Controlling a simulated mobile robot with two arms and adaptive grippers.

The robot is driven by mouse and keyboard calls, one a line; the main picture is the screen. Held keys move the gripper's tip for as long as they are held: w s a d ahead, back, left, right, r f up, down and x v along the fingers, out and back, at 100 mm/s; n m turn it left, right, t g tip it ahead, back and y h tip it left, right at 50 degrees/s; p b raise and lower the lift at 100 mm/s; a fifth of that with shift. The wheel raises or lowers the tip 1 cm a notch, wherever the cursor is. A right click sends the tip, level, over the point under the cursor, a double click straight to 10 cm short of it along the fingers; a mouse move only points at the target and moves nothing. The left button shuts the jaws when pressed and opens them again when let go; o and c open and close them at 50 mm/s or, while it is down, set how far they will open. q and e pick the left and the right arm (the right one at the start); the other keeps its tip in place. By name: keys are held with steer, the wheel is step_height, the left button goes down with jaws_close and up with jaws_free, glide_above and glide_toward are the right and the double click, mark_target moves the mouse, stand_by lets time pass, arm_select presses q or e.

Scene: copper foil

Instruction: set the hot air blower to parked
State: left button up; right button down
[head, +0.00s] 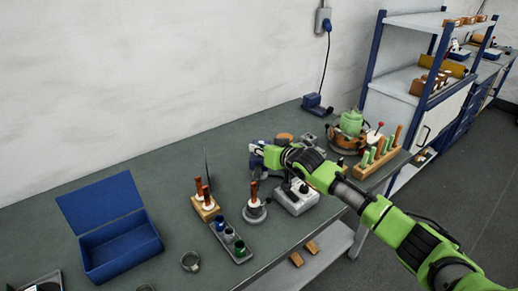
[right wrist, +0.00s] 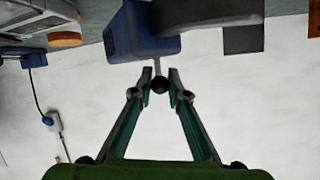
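A blue boxy device, which I take to be the hot air blower (right wrist: 150,38), shows at the top of the right wrist view. A short metal stem with a black ball knob (right wrist: 160,85) sticks out of it. My right gripper (right wrist: 159,76) is open, with the knob between its fingertips and slim gaps beside it; contact cannot be told. In the head view the right gripper (head: 260,156) is over the bench beside the device, which its hand and fingers largely hide. My left gripper is not in view.
On the bench (head: 175,165) are a grey control box (head: 296,201), a soldering stand (head: 255,212), a tray of small pots (head: 232,245) and an open blue box (head: 118,250). A green pot (head: 351,123) and wooden rack (head: 378,160) stand right. A plugged-in blue device (head: 315,106) is near the wall.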

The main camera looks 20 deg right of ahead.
steer(key=shift+a+r+m+h+p, duration=0.1)
steer(key=shift+a+m+h+p, duration=0.25)
steer(key=shift+p, duration=0.15)
steer(key=shift+w+a+m+h+p, duration=0.15)
steer(key=shift+m+h+p, duration=0.2)
steer(key=shift+h, duration=0.2)
steer(key=shift+w+a+m+h, duration=0.1)
steer(key=shift+a+m+h, duration=0.05)
steer(key=shift+m+h, duration=0.3)
steer(key=shift+w+m+h+b, duration=0.1)
steer(key=shift+m+h+b, duration=0.25)
steer(key=shift+h, duration=0.1)
steer(key=c, duration=2)
jaws_free()
steer(key=shift+o, duration=0.2)
